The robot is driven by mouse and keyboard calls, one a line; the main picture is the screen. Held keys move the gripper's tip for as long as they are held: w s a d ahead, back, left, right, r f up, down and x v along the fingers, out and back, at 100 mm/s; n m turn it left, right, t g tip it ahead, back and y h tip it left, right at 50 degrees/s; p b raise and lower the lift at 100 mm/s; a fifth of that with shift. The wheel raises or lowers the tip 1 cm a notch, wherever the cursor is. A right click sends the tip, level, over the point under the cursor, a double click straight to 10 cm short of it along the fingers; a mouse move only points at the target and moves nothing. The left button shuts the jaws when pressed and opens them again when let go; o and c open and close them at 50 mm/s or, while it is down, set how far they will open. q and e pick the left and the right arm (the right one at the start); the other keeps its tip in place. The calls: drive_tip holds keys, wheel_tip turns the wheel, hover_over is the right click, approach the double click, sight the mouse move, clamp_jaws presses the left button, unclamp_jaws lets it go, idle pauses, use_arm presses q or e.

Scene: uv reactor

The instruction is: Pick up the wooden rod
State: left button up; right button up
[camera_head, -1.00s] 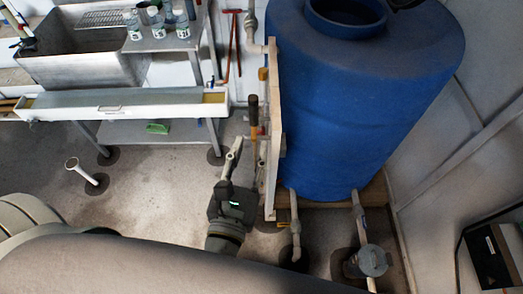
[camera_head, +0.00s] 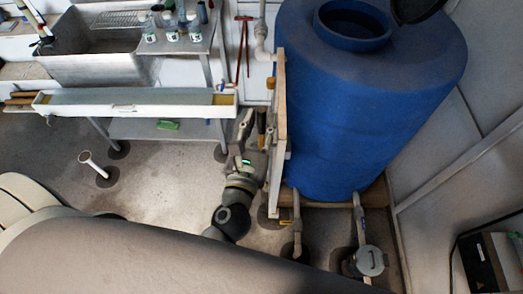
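A slim upright stick with a dark top and a yellowish lower part (camera_head: 261,122) stands beside a pale board at the left of the blue tank; I cannot tell if it is the wooden rod. Brown wooden sticks (camera_head: 20,99) also lie at the far left edge, by the white trough. My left gripper (camera_head: 243,124) reaches up just left of the upright stick, near the trough's right end. Its fingers are small and seen from behind, so their opening and any contact are unclear. My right gripper is not in view.
The blue tank (camera_head: 365,110) and the pale board (camera_head: 278,135) bound the right side. The white trough (camera_head: 135,108) and the metal sink bench (camera_head: 95,70) stand at the back left. Floor between is clear.

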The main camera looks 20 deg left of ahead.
use_arm(q)
drive_tip(key=shift+w+a, duration=0.1)
drive_tip(key=shift+w, duration=1.05)
drive_tip(key=shift+c, duration=0.5)
clamp_jaws()
